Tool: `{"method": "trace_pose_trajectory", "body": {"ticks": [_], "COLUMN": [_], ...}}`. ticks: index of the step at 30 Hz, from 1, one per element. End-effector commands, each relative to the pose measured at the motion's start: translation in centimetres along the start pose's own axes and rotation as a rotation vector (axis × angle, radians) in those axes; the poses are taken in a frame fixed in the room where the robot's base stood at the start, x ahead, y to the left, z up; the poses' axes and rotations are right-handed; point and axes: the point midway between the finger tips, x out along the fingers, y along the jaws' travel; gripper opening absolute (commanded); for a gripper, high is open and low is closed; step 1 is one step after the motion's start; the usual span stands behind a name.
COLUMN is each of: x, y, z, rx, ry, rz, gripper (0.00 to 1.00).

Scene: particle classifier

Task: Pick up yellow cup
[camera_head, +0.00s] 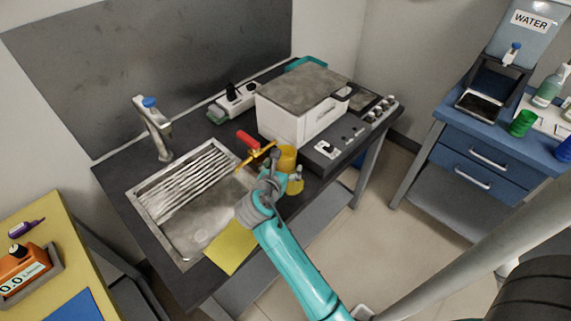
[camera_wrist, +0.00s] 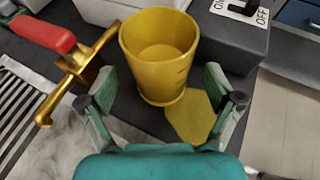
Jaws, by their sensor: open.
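The yellow cup (camera_wrist: 160,55) stands upright on the dark counter in the wrist view, its open top facing up and empty inside. In the head view the yellow cup (camera_head: 287,157) shows just beyond my gripper, partly hidden by it. My gripper (camera_wrist: 167,100) is open in the wrist view, with one finger at the lower left of the cup and one at its lower right. The cup lies ahead of and between the fingertips, and I cannot tell whether either finger touches it. In the head view my gripper (camera_head: 274,172) is at the counter's front edge.
A brass valve with a red handle (camera_wrist: 45,32) is close to the left finger. A sink (camera_head: 190,240) lies to the left. A white box device (camera_head: 300,118) stands behind the cup, with a switch panel (camera_wrist: 235,30) to the right. A flat yellow piece (camera_wrist: 192,115) lies beside the cup.

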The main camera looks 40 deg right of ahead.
Motion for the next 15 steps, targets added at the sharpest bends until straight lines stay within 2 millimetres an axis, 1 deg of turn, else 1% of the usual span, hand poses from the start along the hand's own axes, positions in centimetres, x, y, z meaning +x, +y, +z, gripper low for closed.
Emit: {"method": "trace_pose_trajectory", "body": {"ticks": [1, 3, 6, 14, 15], "x": [0.8, 1.6, 2.4, 2.6, 2.6], "y": [-0.2, -0.1, -0.1, -0.1, -0.1], "z": [0.1, 0.0, 0.0, 0.0, 0.0], "rx": [0.002, 0.000, 0.000, 0.000, 0.000], "ry": [0.000, 0.001, 0.000, 0.000, 0.000], "rz": [-0.002, -0.002, 0.000, 0.001, 0.001], "gripper": [0.91, 0.91, 0.91, 0.91, 0.83]}}
